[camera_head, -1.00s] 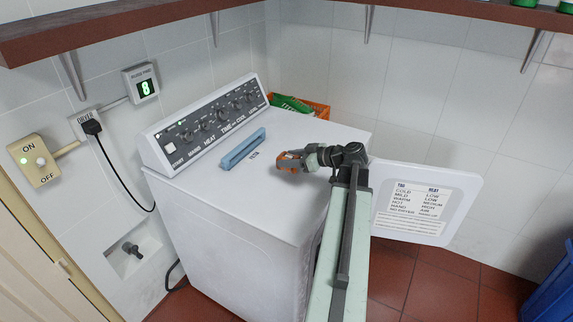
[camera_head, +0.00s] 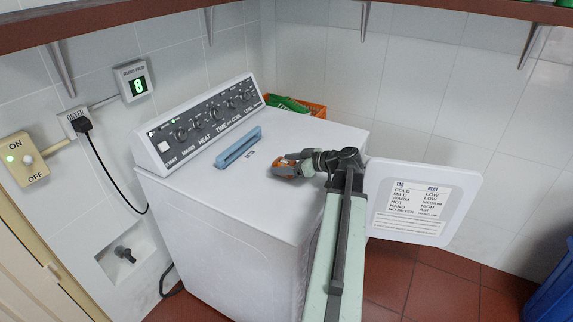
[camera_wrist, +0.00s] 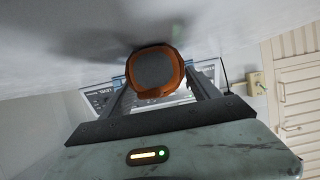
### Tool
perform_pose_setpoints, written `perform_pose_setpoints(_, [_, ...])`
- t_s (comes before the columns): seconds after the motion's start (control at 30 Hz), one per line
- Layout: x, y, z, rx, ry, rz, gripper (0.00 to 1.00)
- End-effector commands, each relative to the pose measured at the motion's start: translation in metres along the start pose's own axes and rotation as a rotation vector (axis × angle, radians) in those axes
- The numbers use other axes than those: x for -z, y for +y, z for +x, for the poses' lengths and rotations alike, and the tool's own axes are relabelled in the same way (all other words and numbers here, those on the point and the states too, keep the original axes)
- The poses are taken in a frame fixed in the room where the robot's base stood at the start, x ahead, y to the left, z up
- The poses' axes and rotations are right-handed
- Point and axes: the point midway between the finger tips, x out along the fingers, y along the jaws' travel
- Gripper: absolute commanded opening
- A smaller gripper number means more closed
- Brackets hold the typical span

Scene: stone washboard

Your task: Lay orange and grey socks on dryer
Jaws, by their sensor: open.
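The rolled orange and grey socks (camera_head: 284,168) are at the end of my gripper (camera_head: 291,164), over the right part of the white dryer's top (camera_head: 215,192). In the wrist view the socks (camera_wrist: 155,72) show as a grey round end with an orange rim, between the two dark fingers of my gripper (camera_wrist: 160,88). The fingers are open around them. A shadow lies on the white surface close beside the socks. They look at or very near the dryer top; actual contact is hard to see.
A blue bar-shaped object (camera_head: 238,147) lies on the dryer top near the control panel (camera_head: 205,125). An orange basket (camera_head: 317,110) with green items stands behind. The open white dryer door (camera_head: 455,207) juts out at the right. The dryer top's front left is clear.

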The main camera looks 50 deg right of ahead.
Motion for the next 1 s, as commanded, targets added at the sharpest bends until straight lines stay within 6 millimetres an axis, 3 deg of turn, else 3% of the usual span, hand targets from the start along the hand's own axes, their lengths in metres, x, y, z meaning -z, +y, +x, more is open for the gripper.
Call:
perform_pose_setpoints(0.17, [0.005,0.000,-0.011,-0.003,0.000,0.001,0.71])
perform_pose_setpoints(0.4, [0.008,0.000,-0.071,-0.005,0.000,0.003,0.71])
perform_pose_setpoints(0.6, [0.006,0.001,-0.110,-0.004,0.000,0.002,0.71])
perform_pose_setpoints(0.77, [0.004,0.001,-0.122,-0.002,0.000,0.001,0.71])
perform_pose_setpoints(1.0, [0.003,0.001,-0.123,-0.002,0.000,0.001,0.71])
